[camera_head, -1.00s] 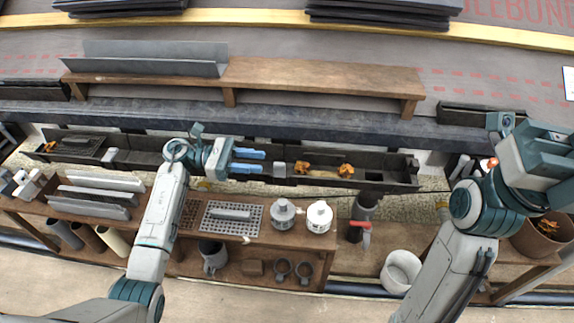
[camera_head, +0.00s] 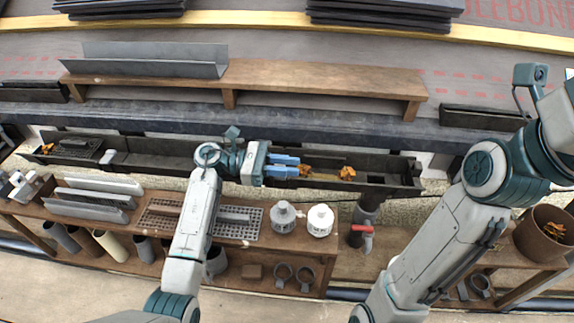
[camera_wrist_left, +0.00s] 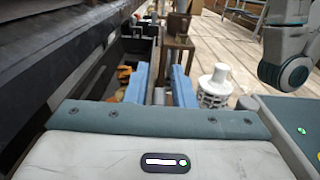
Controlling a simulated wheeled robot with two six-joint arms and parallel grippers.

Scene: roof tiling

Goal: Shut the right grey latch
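A long dark gutter (camera_head: 225,160) runs across the middle of the head view. A small light grey latch (camera_head: 107,157) sits on its left part. The right grey latch is hidden in the head view behind my left gripper (camera_head: 284,166), whose blue fingers reach over the gutter and point right. In the left wrist view, the fingers (camera_wrist_left: 158,84) stand apart with a gap between them. A small grey patch shows low in the gap, and I cannot tell whether it is the latch. My right arm rises at the right; its gripper is out of view.
Orange leaves (camera_head: 347,172) lie in the gutter right of my left gripper. A wooden bench (camera_head: 320,78) stands behind it. In front, a shelf holds a white pot (camera_head: 320,220), a grey pot (camera_head: 283,217) and a perforated metal grille (camera_head: 252,224). A brown bucket (camera_head: 541,235) is at the right.

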